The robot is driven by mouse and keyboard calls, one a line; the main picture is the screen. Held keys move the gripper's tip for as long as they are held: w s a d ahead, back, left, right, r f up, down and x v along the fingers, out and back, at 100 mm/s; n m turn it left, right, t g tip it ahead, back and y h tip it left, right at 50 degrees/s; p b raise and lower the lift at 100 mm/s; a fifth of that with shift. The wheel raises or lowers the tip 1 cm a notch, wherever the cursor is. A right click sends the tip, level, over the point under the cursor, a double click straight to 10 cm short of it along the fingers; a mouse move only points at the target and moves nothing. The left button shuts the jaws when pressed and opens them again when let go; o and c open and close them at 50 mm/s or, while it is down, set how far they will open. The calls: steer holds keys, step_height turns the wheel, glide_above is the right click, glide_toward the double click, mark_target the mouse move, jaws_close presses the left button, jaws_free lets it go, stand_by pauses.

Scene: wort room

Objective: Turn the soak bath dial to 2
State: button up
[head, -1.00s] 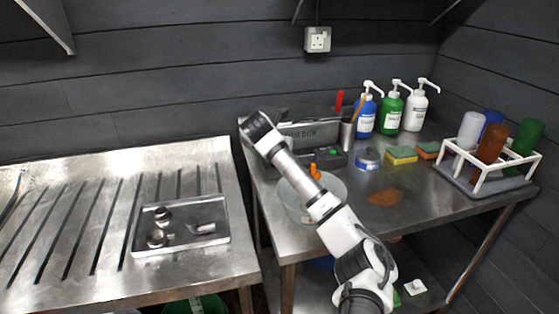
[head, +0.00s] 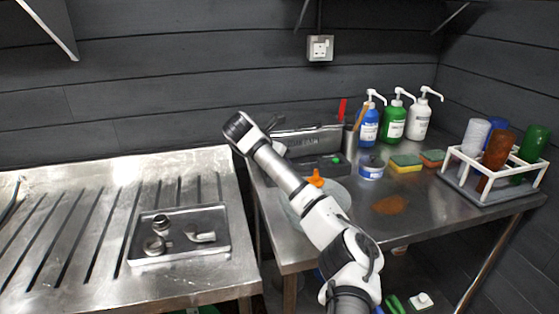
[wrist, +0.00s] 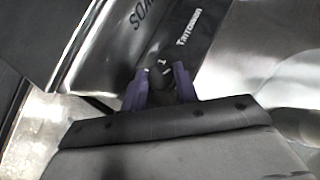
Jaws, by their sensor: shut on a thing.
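The soak bath (head: 308,141) is a steel box with a dark front panel at the back left of the right-hand table. In the wrist view, its dark panel (wrist: 195,28) carries white lettering, partly cut off. A small dark dial knob (wrist: 158,70) sits on the panel, with a white mark like a 1 beside it. My gripper (wrist: 160,84) has its two purple fingers closed on the sides of the knob. The knob's pointer and the other numbers cannot be read. In the head view my wrist hides the dial and the fingers.
A clear bowl (head: 338,205) with an orange item stands under my forearm. A blue-labelled tin (head: 371,169), sponges (head: 405,162), pump bottles (head: 393,122) and a white rack (head: 470,170) stand to the right. A tray of pipe fittings (head: 180,252) lies on the left drainer.

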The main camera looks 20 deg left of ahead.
steer(key=o, duration=1)
steer(key=shift+c, duration=0.2)
steer(key=b+v, duration=0.2)
steer(key=v, duration=1.2)
steer(key=shift+b, duration=0.3)
steer(key=shift+d, duration=0.1)
